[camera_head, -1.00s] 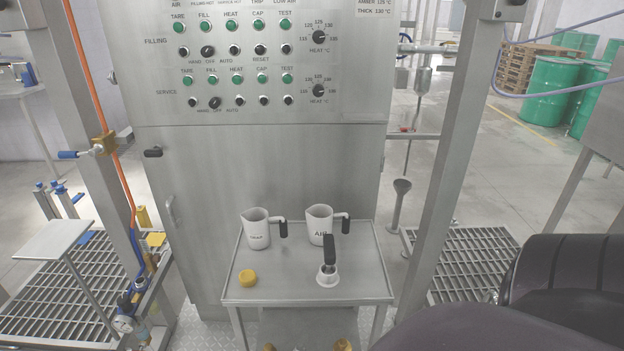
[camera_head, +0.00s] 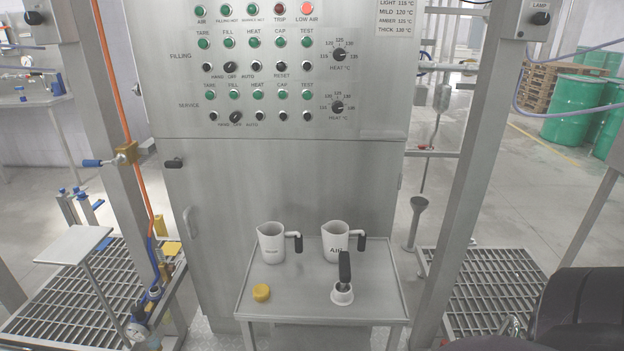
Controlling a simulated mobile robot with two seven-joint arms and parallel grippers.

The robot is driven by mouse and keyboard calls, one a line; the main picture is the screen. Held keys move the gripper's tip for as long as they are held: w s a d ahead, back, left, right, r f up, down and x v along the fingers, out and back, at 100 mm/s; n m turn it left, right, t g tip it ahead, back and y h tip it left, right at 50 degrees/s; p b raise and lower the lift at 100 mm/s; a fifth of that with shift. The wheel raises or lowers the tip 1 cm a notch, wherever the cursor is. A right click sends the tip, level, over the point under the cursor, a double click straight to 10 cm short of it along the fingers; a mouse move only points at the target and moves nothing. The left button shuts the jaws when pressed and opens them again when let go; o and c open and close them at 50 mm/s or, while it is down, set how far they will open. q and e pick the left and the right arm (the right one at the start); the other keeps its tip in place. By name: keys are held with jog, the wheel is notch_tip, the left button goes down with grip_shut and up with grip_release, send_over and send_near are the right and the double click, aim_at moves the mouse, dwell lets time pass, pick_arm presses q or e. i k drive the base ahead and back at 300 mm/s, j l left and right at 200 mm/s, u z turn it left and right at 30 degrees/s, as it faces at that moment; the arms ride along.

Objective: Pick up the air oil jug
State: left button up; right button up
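The air oil jug (camera_head: 334,244) is a white jug with dark "AIR" lettering and a black handle on its right side. It stands upright at the back right of a small steel table (camera_head: 287,308). A second white jug (camera_head: 270,246) with a black handle stands to its left; its lettering is too blurred to read. A white round piece with an upright black handle (camera_head: 343,283) stands just in front of the air oil jug and overlaps its lower edge in the picture. A dark part of my own body fills the lower right corner.
A yellow cap (camera_head: 261,292) lies at the table's front left. A steel control cabinet (camera_head: 285,180) rises right behind the table, with its LOW AIR lamp (camera_head: 306,9) lit red. Steel posts (camera_head: 468,170) flank the table. Floor gratings (camera_head: 480,285) lie on both sides.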

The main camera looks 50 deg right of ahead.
aim_at(343, 242)
jog(key=i+z, duration=0.1)
jog(key=z, duration=0.8)
jog(key=k+z, duration=0.1)
jog(key=z, duration=0.6)
jog(key=u, duration=1.25)
jog(key=z, duration=1.25)
jog(key=i+u, duration=0.1)
